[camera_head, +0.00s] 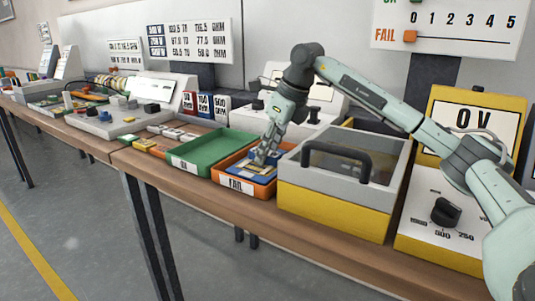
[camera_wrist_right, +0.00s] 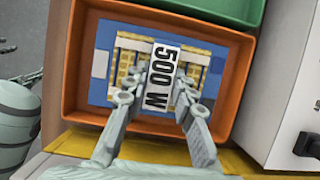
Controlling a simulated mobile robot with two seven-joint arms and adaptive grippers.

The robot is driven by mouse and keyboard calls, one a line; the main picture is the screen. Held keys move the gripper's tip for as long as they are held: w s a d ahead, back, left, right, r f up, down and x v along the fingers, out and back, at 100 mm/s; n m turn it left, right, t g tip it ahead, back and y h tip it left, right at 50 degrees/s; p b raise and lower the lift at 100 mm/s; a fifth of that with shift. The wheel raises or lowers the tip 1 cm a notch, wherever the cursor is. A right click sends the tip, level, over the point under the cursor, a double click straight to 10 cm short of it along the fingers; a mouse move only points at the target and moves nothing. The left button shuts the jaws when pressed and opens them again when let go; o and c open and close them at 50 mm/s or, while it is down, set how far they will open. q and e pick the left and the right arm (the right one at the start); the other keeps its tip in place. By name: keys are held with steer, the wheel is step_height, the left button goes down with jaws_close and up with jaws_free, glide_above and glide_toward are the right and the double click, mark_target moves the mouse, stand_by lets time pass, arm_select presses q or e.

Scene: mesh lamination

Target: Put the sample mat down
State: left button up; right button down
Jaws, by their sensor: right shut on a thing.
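In the right wrist view the mat (camera_wrist_right: 101,62) is roughly square to the tray (camera_wrist_right: 71,45), and the label (camera_wrist_right: 163,66) is between the fingers. My right gripper (camera_head: 262,157) reaches down into the tray and is shut on the mat at its label; it also shows in the wrist view (camera_wrist_right: 155,93). My left gripper is out of view.
A green tray (camera_head: 205,160) stands directly left of the FAIL tray. A yellow and grey box with a dark window and handle (camera_head: 330,205) stands close on the right. The wooden table's front edge (camera_head: 200,192) runs just before the trays. Small coloured samples (camera_head: 158,150) lie farther left.

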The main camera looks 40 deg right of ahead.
steer(key=shift+f, duration=0.3)
steer(key=shift+f, duration=0.2)
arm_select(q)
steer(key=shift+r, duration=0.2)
arm_select(e)
steer(key=c, duration=1.3)
jaws_free()
steer(key=shift+o, duration=0.2)
steer(key=shift+r, duration=0.1)
steer(key=shift+r, duration=0.3)
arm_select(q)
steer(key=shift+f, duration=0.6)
arm_select(e)
steer(key=v, duration=1.1)
steer(key=shift+s+r, duration=0.25)
